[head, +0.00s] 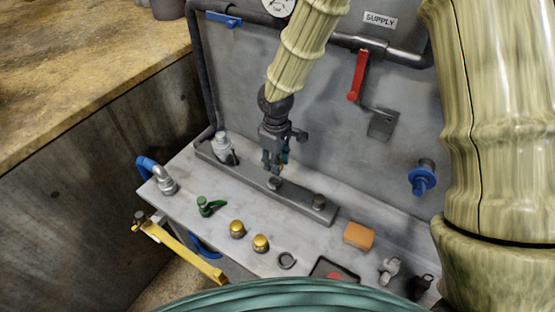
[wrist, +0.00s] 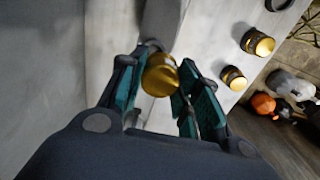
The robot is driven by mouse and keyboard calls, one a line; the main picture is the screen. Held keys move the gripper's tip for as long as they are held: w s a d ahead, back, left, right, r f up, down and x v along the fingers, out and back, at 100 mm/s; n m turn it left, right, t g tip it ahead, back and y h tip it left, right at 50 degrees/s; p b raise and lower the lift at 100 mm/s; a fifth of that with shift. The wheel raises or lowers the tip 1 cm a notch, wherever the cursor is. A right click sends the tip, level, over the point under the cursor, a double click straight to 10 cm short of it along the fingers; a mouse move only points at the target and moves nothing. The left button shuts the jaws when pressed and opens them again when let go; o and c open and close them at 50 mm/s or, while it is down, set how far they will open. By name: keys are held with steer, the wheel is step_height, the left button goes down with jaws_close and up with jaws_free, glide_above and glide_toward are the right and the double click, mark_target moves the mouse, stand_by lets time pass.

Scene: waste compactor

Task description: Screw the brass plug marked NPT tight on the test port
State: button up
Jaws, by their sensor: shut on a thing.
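My gripper (head: 276,165) points down over the grey metal bar on the bench. In the wrist view its teal-padded fingers (wrist: 158,92) are shut on a brass plug (wrist: 160,76). The plug's marking cannot be read. In the head view the fingers mostly hide the held plug. A round grey fitting (head: 274,184) on the bar is just below the fingertips; I cannot tell whether the plug touches it, or whether it is the test port. Two other brass plugs, (head: 237,228) and (head: 261,243), stand on the bench; they also show in the wrist view (wrist: 257,42) (wrist: 233,78).
Another grey stub (head: 319,201) stands on the bar's right end. A red lever (head: 357,75) hangs on the back panel. A yellow bar (head: 185,250) is at the left.

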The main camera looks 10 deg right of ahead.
steer(key=w+f, duration=0.1)
steer(key=f, duration=0.1)
steer(key=w+f+b, duration=0.1)
steer(key=w+f, duration=0.1)
steer(key=shift+w, duration=0.1)
steer(key=shift+f, duration=0.3)
steer(key=shift+s+f+b, duration=0.2)
steer(key=shift+s+b, duration=0.25)
steer(key=shift+s, duration=0.35)
steer(key=shift+s+r, duration=0.15)
steer(key=shift+s, duration=0.55)
steer(key=shift+w+f+n, duration=0.4)
steer(key=shift+w+f, duration=0.1)
steer(key=shift+w, duration=0.25)
steer(key=shift+w+n, duration=0.15)
steer(key=shift+n, duration=0.15)
steer(key=shift+r+n, duration=0.1)
steer(key=shift+n, duration=0.4)
steer(key=shift+s+r+n, duration=0.45)
steer(key=shift+s+n, duration=0.25)
steer(key=shift+s, duration=0.15)
steer(key=shift+s+n, duration=0.1)
steer(key=shift+n, duration=0.3)
steer(key=shift+w+f, duration=0.15)
steer(key=shift+w, duration=0.2)
steer(key=shift+s+r+n, duration=0.2)
steer(key=shift+s+n, duration=0.05)
steer(key=shift+n, duration=0.05)
